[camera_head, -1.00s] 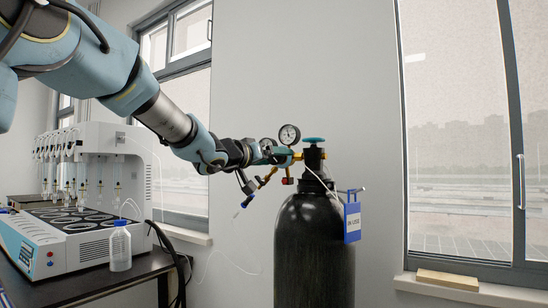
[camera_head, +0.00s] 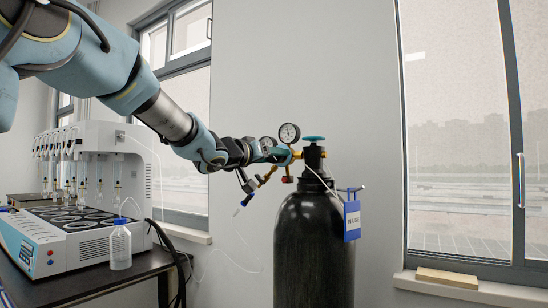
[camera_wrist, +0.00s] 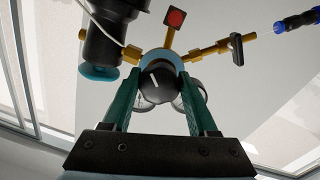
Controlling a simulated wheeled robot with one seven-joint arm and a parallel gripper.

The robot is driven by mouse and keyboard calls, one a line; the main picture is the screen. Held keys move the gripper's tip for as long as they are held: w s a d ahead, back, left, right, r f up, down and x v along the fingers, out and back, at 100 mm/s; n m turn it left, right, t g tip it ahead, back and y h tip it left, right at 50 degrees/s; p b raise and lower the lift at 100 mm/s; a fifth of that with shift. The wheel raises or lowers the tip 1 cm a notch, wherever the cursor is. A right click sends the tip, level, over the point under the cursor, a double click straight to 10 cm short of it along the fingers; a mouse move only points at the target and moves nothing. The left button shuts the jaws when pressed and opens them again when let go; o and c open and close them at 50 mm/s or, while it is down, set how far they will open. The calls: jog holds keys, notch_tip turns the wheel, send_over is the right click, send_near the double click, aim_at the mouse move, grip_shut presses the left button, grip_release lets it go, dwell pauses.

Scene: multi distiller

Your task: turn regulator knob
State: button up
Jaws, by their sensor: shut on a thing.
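The regulator is mounted on the neck of a black gas cylinder (camera_head: 315,250), with brass fittings and two round gauges; one gauge (camera_head: 289,133) faces the head camera. In the wrist view, the black regulator knob (camera_wrist: 158,86) with a white mark sits between the teal fingers of my gripper (camera_wrist: 157,78). The fingers are shut on the knob's sides. The gauges are partly hidden behind the knob and fingers. In the head view my gripper (camera_head: 280,154) reaches the regulator from the left, and the knob is hidden.
A teal cylinder valve handwheel (camera_head: 314,138) tops the cylinder. A blue tag (camera_head: 352,220) hangs at its right. A white multi distiller (camera_head: 95,190) and a wash bottle (camera_head: 120,246) stand on the dark bench at left. A thin tube hangs below the regulator.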

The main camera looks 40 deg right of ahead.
jog(key=shift+r+m+p, duration=0.1)
jog(key=shift+m+p, duration=0.3)
jog(key=shift+m, duration=0.1)
jog(key=shift+c, duration=0.2)
jog(key=shift+s+m, duration=0.1)
jog(key=shift+m, duration=0.4)
jog(key=o, duration=1.4)
jog(key=shift+c, duration=0.2)
jog(key=shift+a, duration=0.15)
jog(key=s+a+b, duration=0.1)
jog(key=s+a, duration=0.1)
jog(key=a, duration=0.8)
jog(key=shift+a, duration=0.2)
jog(key=shift+w, duration=0.1)
